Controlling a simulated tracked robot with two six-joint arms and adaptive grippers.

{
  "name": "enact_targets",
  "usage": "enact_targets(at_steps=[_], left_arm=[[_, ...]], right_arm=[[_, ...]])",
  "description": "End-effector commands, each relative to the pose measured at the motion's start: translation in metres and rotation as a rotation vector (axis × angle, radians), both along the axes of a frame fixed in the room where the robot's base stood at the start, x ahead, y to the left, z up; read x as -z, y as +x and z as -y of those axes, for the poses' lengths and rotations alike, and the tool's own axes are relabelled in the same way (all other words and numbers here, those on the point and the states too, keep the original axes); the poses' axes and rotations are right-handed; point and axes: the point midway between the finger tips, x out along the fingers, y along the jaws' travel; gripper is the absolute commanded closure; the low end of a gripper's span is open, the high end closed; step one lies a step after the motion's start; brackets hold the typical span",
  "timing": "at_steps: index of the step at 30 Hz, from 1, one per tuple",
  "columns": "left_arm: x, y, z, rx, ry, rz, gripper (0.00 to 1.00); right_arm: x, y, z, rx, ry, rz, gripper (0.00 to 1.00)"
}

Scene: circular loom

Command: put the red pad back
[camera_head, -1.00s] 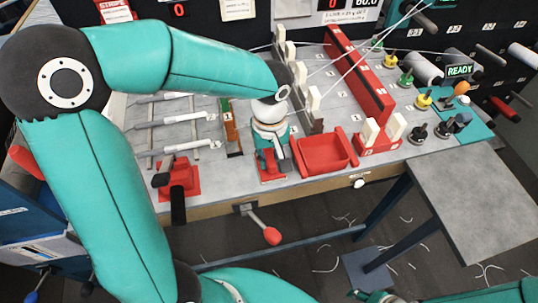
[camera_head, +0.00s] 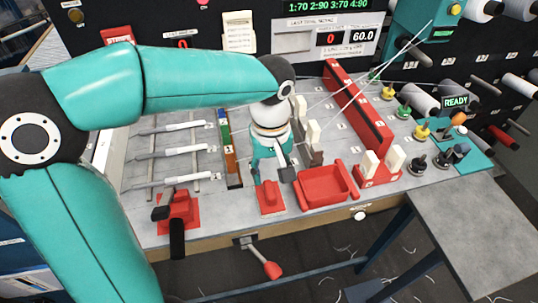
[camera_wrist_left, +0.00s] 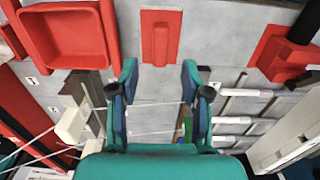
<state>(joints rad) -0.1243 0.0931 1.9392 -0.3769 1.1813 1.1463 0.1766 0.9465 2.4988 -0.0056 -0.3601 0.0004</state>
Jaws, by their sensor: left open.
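The red pad (camera_head: 269,199) lies flat on the grey table near its front edge, just left of the red tray; it has a raised ridge along its middle. In the left wrist view the whole red pad (camera_wrist_left: 160,38) shows at top centre, beyond the fingertips. My left gripper (camera_head: 270,172) is above the table just behind the pad. My right gripper is in no current view.
The red tray (camera_head: 300,203) stands right of the pad. A red base with a black handle (camera_head: 180,212) stands to the left. A narrow strip with coloured blocks (camera_head: 231,160) lies behind left. White blocks on a red holder (camera_head: 378,178) are farther right. Bare table lies around the pad.

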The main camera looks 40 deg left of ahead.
Motion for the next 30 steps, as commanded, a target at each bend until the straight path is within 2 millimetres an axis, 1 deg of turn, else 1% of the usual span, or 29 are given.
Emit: enact_targets(at_steps=[1,3,6,9,13,30], left_arm=[[-0.011,0.001,0.0,0.001,-0.001,0.006,0.53],[-0.023,0.0,0.0,0.0,-0.001,0.004,0.53],[-0.036,0.001,0.001,0.001,-0.001,0.003,0.53],[-0.044,0.0,0.001,0.002,-0.001,0.002,0.53],[-0.048,0.0,0.001,0.002,-0.001,-0.001,0.53],[-0.048,0.0,0.001,0.003,-0.001,-0.001,0.53]], right_arm=[[0.0,0.0,0.0,0.0,0.0,0.0,0.53],[-0.001,0.0,0.0,0.0,0.0,0.0,0.53],[-0.001,0.0,0.0,0.0,0.0,0.0,0.53],[-0.001,0.0,0.0,0.0,0.0,0.0,0.53],[-0.002,0.0,0.0,0.0,0.0,0.0,0.53],[-0.002,0.0,0.0,0.0,0.0,0.0,0.53]])
